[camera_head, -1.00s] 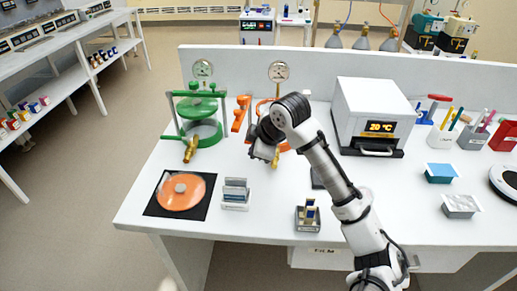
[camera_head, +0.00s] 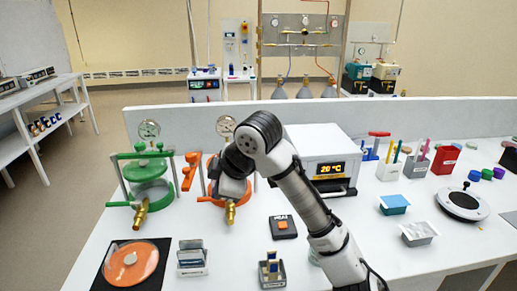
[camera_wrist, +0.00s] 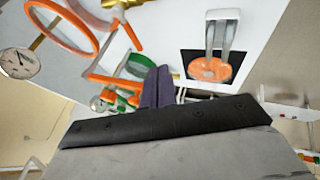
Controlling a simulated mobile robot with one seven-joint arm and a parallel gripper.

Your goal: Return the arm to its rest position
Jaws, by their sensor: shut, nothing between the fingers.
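My arm (camera_head: 305,200) rises from the lower right of the head view and bends at a black joint above the bench. Its wrist end points down in front of the orange vessel (camera_head: 208,192) and partly hides it. In the wrist view my gripper (camera_wrist: 158,76) shows as two dark fingers close together, shut and empty. The fingertips are hard to make out in the head view. No contact between the gripper and any object can be seen.
A green vessel (camera_head: 147,172) with a brass valve stands left of my arm. A white oven (camera_head: 318,143) reading 20 °C stands behind it to the right. A black pad with an orange disc (camera_head: 131,262), a small rack (camera_head: 271,272) and a black button box (camera_head: 283,227) lie in front.

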